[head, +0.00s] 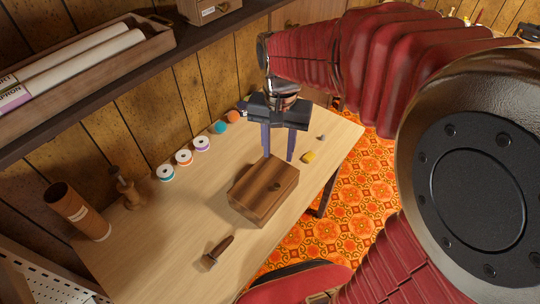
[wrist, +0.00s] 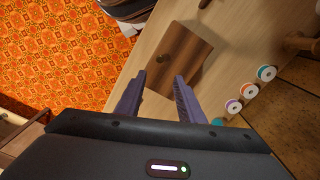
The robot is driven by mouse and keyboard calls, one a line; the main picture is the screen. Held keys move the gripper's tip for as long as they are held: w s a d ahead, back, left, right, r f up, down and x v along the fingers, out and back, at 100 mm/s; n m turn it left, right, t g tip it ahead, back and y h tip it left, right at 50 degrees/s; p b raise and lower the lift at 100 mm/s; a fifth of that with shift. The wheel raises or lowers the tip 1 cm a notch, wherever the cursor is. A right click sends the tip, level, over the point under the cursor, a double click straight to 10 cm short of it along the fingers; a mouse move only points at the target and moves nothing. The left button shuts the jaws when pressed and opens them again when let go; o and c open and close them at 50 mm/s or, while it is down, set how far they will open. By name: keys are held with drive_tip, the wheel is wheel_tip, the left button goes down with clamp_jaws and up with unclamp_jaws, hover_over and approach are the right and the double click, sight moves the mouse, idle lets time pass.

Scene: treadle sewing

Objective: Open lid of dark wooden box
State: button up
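The dark wooden box (head: 263,188) sits on the light wooden table with its lid shut. A small round dark knob or clasp (head: 276,186) shows on it. In the wrist view the box (wrist: 182,58) lies just beyond my fingertips, with the round spot (wrist: 163,58) near its left side. My gripper (head: 278,158) is above and behind the box in the head view, fingers pointing down. In the wrist view my gripper (wrist: 159,76) has its two purple fingers apart with nothing between them. I cannot tell the exact height of the fingertips over the box.
Thread spools (head: 184,157) line the table's wall side. A wooden-handled tool (head: 217,251) lies in front of the box, and a yellow piece (head: 308,157) lies to its right. A shelf (head: 150,70) overhangs the back. The table's middle-left is clear.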

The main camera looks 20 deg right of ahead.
sight(277, 185)
drive_tip(key=shift+f, duration=0.1)
wheel_tip(277, 185, down, 14)
drive_tip(key=shift+r, duration=0.15)
idle(0.6)
drive_tip(key=shift+c, duration=0.7)
clamp_jaws()
